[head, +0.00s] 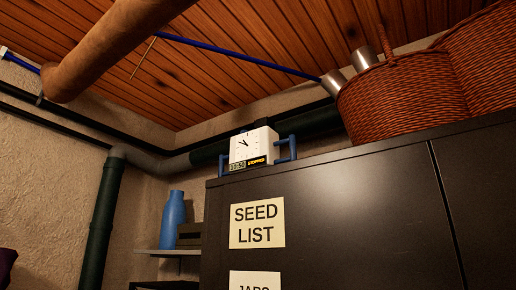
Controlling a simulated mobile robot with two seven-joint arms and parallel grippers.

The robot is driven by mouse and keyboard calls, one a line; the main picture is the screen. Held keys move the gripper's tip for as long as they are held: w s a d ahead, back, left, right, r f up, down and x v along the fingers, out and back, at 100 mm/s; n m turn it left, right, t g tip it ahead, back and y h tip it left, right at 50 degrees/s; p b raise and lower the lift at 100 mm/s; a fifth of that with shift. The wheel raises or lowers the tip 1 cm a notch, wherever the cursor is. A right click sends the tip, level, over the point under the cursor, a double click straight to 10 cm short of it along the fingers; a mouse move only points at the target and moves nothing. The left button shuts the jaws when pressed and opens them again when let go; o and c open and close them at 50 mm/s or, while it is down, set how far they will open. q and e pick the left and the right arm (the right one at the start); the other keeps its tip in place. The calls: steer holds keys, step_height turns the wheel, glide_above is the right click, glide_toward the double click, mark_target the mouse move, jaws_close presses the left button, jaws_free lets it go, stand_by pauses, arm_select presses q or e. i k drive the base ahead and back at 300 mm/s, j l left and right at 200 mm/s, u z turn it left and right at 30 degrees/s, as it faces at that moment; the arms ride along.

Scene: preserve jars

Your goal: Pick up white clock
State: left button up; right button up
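The white clock (253,145) stands upright on top of a tall black cabinet, near its left end. It has a round-marked white face with dark hands, and a dark strip below with a digital readout and the word "STOPPED". Blue handle-like brackets (287,147) show at its sides; I cannot tell whether they belong to the clock. Neither of my grippers shows in the head view.
The black cabinet (350,215) carries a "SEED LIST" paper (257,223). Woven baskets (405,98) and metal cans (334,82) are on top, right. Pipes (95,60) run under the wooden ceiling. A blue bottle (174,220) stands on a shelf (165,252) left of the cabinet.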

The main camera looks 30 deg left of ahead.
mark_target(257, 148)
steer(key=i+j, duration=0.1)
steer(key=j, duration=0.3)
steer(key=i+j, duration=0.1)
steer(key=j, duration=0.3)
steer(key=i+j, duration=0.1)
steer(key=j, duration=0.3)
steer(key=i+j, duration=0.1)
steer(key=j, duration=0.3)
steer(key=i+j, duration=0.1)
steer(key=j, duration=0.25)
